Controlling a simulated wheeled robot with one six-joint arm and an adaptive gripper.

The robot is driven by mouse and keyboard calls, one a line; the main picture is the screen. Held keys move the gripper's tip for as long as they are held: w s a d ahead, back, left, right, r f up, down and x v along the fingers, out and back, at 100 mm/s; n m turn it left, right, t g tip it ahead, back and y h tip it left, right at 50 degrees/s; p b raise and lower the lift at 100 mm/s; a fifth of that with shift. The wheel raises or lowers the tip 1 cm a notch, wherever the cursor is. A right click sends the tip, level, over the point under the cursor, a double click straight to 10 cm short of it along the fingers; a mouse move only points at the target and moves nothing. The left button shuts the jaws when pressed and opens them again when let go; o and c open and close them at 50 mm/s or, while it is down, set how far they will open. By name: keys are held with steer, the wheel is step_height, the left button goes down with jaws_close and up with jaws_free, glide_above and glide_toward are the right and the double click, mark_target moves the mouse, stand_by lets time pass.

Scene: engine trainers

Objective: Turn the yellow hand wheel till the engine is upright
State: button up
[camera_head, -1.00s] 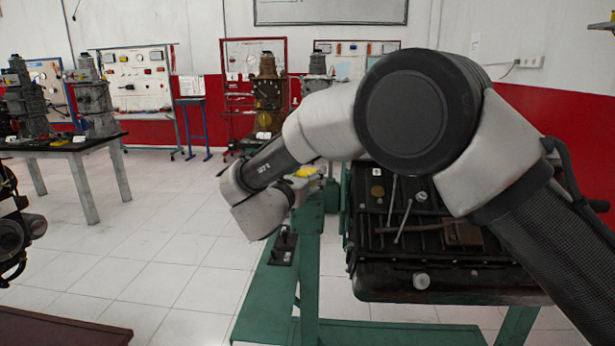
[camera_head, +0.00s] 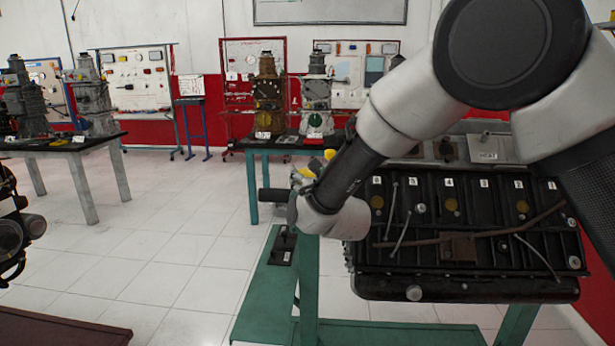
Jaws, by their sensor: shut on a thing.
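The engine (camera_head: 465,288) is a long black block on a green stand (camera_head: 308,265). A face with numbered tags, yellow discs and loose rods is turned toward me, so the engine looks tilted. The yellow hand wheel (camera_head: 329,154) is at the engine's left end. Only small yellow parts of it show, the rest is hidden behind my wrist. My gripper (camera_head: 303,178) is at the wheel, mostly covered by my wrist, and is shut on it. The fingertips cannot be made out clearly.
A green table (camera_head: 252,190) with two smaller engines stands behind the wheel. A dark table (camera_head: 60,147) with more engines is at the left. A black engine part (camera_head: 12,235) is at the left edge. The tiled floor (camera_head: 170,240) between is clear.

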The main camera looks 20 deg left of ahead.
steer(key=shift+n+g+y, duration=0.4)
steer(key=shift+y, duration=0.1)
steer(key=o, duration=1)
steer(key=v, duration=1.2)
steer(key=shift+d, duration=0.1)
